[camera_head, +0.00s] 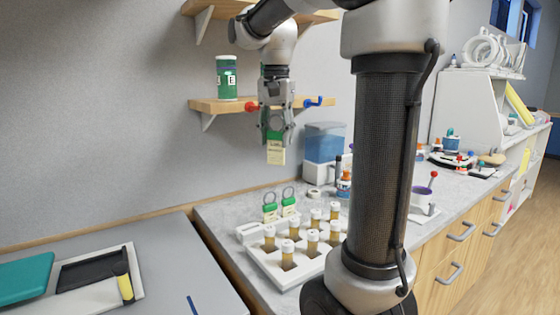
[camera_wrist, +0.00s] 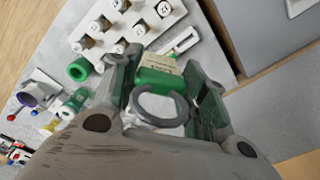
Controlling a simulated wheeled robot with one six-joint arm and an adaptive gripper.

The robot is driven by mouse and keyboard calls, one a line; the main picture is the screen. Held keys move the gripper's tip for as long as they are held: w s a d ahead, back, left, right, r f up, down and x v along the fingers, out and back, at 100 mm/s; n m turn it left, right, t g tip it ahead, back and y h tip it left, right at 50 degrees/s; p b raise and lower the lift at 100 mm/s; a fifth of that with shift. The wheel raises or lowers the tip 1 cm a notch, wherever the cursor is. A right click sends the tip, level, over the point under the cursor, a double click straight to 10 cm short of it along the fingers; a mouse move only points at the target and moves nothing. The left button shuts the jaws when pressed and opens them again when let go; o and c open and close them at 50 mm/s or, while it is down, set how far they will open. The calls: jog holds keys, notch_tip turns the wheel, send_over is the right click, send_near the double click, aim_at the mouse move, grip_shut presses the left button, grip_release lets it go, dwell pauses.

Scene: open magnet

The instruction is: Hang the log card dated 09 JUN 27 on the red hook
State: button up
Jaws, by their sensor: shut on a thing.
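My gripper (camera_head: 278,130) is shut on a log card (camera_head: 276,155) with a green top and a pale yellow lower part. The card hangs below the fingers, above the counter, and its date is too small to read. In the wrist view my gripper (camera_wrist: 172,92) has the card's green top (camera_wrist: 160,77) and a grey ring between its fingers. The red hook (camera_head: 252,107) sticks out from the front edge of the lower wall shelf, left of and above the card, apart from it. Two more green-topped cards with rings (camera_head: 270,210) stand in a white holder on the counter.
A blue hook (camera_head: 314,102) is on the same shelf (camera_head: 215,105), right of my gripper. A green canister marked E (camera_head: 227,78) stands on the shelf. A white rack of capped vials (camera_head: 285,275) and a blue-filled container (camera_head: 324,142) stand on the counter below.

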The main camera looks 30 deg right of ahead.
aim_at(258, 106)
jog(key=r+n, duration=0.1)
jog(key=n, duration=0.1)
jog(key=r+n, duration=0.2)
jog(key=n, duration=0.1)
jog(key=w+r+n, duration=0.1)
jog(key=r+n, duration=0.1)
jog(key=shift+d+n, duration=0.2)
jog(key=shift+n, duration=0.2)
jog(key=n, duration=0.3)
jog(key=shift+s, duration=0.25)
jog(key=shift+w+f, duration=0.2)
jog(key=shift+w, duration=2.05)
jog(key=shift+w+f, duration=0.2)
jog(key=shift+w, duration=2)
jog(key=shift+w+f, duration=0.75)
jog(key=shift+f, duration=0.3)
jog(key=o, duration=1)
